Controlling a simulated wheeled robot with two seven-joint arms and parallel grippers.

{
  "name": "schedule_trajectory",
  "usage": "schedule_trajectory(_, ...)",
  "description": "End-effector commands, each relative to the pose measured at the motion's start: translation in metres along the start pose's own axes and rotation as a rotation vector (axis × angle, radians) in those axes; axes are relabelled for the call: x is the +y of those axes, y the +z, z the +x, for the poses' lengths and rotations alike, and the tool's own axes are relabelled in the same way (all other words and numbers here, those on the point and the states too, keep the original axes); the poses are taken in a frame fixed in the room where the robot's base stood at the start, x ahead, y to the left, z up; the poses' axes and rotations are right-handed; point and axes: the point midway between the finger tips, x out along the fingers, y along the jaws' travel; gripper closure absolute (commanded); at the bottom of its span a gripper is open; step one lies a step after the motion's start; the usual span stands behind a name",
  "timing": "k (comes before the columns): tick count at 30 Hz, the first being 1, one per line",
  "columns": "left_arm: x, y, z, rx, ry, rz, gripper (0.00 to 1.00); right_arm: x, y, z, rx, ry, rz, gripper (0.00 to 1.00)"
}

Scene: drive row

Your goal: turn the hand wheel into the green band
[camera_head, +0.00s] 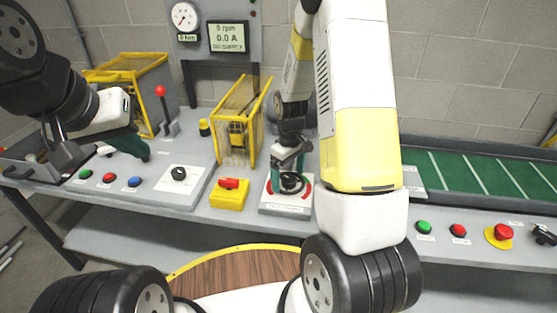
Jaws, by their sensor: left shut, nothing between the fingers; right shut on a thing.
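The black hand wheel (292,184) sits on a light square plate (285,209) on the grey bench. Red band shows on the plate at both sides of the wheel. I cannot make out the green band or a pointer; my gripper and the wheel cover part of the plate. My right gripper (287,173) reaches down from above and is shut on the wheel's rim. My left gripper (142,153) is shut and empty, held over the left part of the bench, well away from the wheel.
A yellow cage guard (238,125) stands just behind and left of the wheel. A yellow box with a red switch (229,193) and a black knob panel (180,180) lie to its left. Push buttons line the front edge. A green conveyor (480,172) is at right.

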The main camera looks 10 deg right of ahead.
Motion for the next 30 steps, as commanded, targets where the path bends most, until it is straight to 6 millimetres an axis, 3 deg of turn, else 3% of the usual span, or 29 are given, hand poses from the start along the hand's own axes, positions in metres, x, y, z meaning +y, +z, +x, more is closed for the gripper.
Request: schedule_trajectory(30,0.0,0.0,0.0,0.0,0.0,0.0,1.0,0.0027,0.0002,-0.0008,0.003,0.001,0.966,0.47)
